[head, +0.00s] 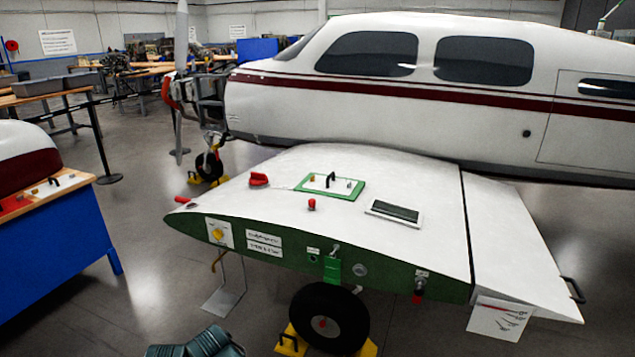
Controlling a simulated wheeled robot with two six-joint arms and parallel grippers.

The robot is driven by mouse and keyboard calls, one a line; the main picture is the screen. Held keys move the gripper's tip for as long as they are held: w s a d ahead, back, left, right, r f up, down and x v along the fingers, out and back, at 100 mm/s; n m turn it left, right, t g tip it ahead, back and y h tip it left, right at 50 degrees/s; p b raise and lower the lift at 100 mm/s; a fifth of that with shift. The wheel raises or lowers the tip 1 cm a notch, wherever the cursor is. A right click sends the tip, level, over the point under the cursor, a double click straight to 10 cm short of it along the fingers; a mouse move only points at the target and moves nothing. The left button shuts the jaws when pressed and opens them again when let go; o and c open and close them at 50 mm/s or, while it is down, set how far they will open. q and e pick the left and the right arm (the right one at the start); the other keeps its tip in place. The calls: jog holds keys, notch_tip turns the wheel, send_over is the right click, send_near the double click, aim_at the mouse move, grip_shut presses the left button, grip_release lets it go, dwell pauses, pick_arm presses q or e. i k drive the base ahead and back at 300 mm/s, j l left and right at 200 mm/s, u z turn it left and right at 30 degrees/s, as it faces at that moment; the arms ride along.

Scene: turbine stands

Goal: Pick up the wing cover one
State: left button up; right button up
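A white wing (400,180) with a green edge stands in front of the plane. On its top, a white panel with a black handle (331,181) sits in a green frame (352,197); it looks like a wing cover, but I can read no number on it. A second panel with a dark grey centre and white rim (395,211) lies to its right on the wing. I cannot tell which of them is cover one.
A wheel (329,318) with yellow chocks (290,340) stands below the wing. A blue workbench (55,258) is at the left. The white plane (380,100) is behind the wing. Grey floor is open between bench and wing. A dark ribbed thing (205,343) is at the bottom edge.

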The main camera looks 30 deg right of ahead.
aim_at(328, 184)
jog(key=i+l, duration=0.2)
jog(key=i, duration=0.2)
jog(key=i+l, duration=0.2)
jog(key=i, duration=0.15)
jog(key=i+l, duration=0.2)
jog(key=i, duration=0.2)
